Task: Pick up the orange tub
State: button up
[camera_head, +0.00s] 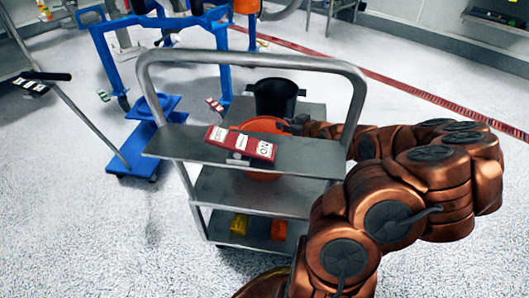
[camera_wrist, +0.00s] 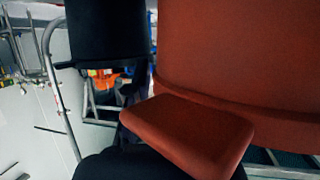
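The orange tub (camera_head: 262,125) stands on the grey cart, partly hidden by the cart's upper front panel, its sign and my gripper. In the wrist view, the orange tub (camera_wrist: 240,55) fills the upper right, very close. Its flat handle tab (camera_wrist: 190,135) juts toward the camera. My gripper (camera_head: 292,126) is at the tub's right side in the head view. In the wrist view, dark parts of my gripper (camera_wrist: 130,135) show left of and below the tab. The fingertips are largely hidden, so I cannot tell whether they touch or grip the tab.
A black bucket (camera_head: 275,97) stands just behind the tub. The cart's raised handle bar (camera_head: 250,60) and red-white sign (camera_head: 240,142) are in front. Yellow and orange pieces (camera_head: 239,224) lie on the bottom shelf. A blue frame (camera_head: 135,60) stands behind left.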

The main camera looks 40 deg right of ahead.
grip_shut()
dwell(0.6)
